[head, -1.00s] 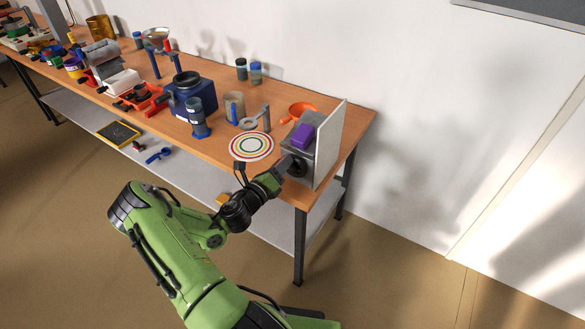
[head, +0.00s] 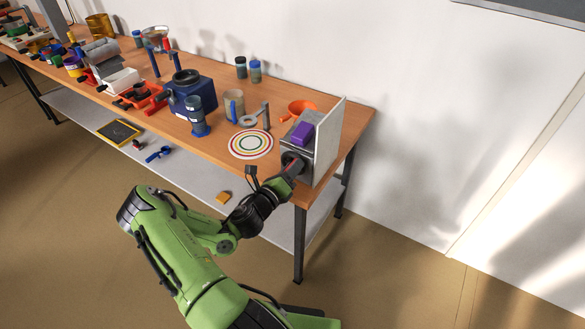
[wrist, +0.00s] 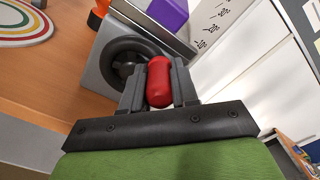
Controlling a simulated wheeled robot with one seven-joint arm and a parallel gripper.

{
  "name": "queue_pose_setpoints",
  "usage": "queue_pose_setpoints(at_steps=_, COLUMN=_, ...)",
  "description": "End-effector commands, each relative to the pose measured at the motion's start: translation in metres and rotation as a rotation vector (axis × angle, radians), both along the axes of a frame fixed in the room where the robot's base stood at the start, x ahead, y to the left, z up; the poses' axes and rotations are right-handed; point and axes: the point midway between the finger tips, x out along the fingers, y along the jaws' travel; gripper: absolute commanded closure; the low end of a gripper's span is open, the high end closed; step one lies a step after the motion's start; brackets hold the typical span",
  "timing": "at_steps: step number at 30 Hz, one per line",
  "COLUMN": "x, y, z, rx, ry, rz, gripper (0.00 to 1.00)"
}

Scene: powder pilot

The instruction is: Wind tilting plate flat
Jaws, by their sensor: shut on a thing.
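The tilting device stands at the right end of the bench. It has a grey body, a grey plate (head: 290,142) on top with a purple block (head: 302,133) on it, and a white upright board (head: 328,146) behind. The wrist view shows scale marks on the board. A black handwheel (wrist: 109,65) with a red handle (wrist: 159,88) is on the front face. My gripper (wrist: 159,78) is shut on the red handle, one finger on each side. I cannot tell the plate's exact tilt. In the head view my gripper (head: 293,168) partly hides the wheel.
A white disc with coloured rings (head: 251,144) lies left of the device. The floor right of the bench is clear.

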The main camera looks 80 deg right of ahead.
Motion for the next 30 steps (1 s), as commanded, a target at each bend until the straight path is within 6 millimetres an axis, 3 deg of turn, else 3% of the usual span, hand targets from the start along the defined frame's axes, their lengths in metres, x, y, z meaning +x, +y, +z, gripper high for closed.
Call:
queue_pose_setpoints(at_steps=1, x=-0.003, y=0.002, z=-0.013, rx=0.013, ry=-0.004, rz=0.000, gripper=1.00)
queue_pose_setpoints(at_steps=3, x=-0.006, y=0.004, z=-0.017, rx=0.012, ry=-0.005, rz=0.001, gripper=1.00)
queue_pose_setpoints(at_steps=11, x=-0.005, y=0.003, z=-0.014, rx=0.008, ry=-0.007, rz=0.007, gripper=1.00)
queue_pose_setpoints(at_steps=18, x=-0.005, y=0.003, z=-0.035, rx=0.008, ry=-0.005, rz=0.010, gripper=1.00)
queue_pose_setpoints(at_steps=30, x=0.001, y=0.001, z=-0.038, rx=0.001, ry=-0.005, rz=0.018, gripper=1.00)
